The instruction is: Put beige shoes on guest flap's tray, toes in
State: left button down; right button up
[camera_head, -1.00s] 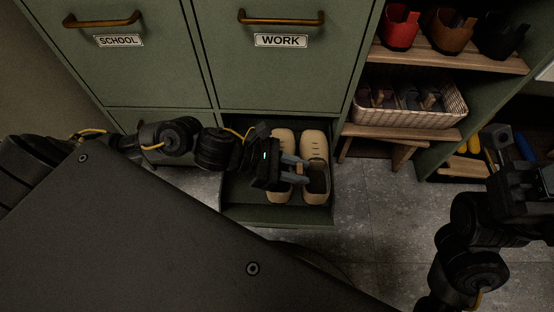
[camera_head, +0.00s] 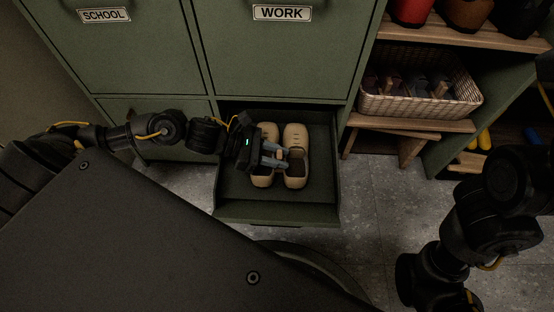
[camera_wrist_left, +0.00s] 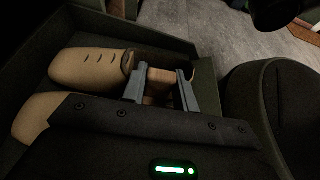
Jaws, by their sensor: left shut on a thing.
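The pair of beige shoes (camera_head: 295,142) is side by side in the open green tray (camera_head: 318,195), low in the cabinet under the WORK door. Their toes point into the cabinet and their heels toward the tray's front edge. My left gripper (camera_head: 287,158) reaches across the left shoe from the left and is shut on the beige shoes near their openings. The left wrist view shows its grey fingers (camera_wrist_left: 160,88) around the shoe walls, with one toe (camera_wrist_left: 85,66) clear. Whether the soles touch the tray is unclear. My right arm shows at right, its gripper out of view.
Doors labelled SCHOOL (camera_head: 104,15) and WORK (camera_head: 282,13) are above. To the right, a wicker basket (camera_head: 418,105) with shoes sits on a wooden shelf above a small wooden stool (camera_head: 410,145). Grey floor tiles (camera_head: 370,195) are open in front.

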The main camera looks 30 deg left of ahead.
pick_arm(q)
jog(key=shift+f, duration=0.15)
jog(key=shift+f, duration=0.2)
jog(key=c, duration=1.1)
grip_release()
jog(key=shift+r, duration=0.1)
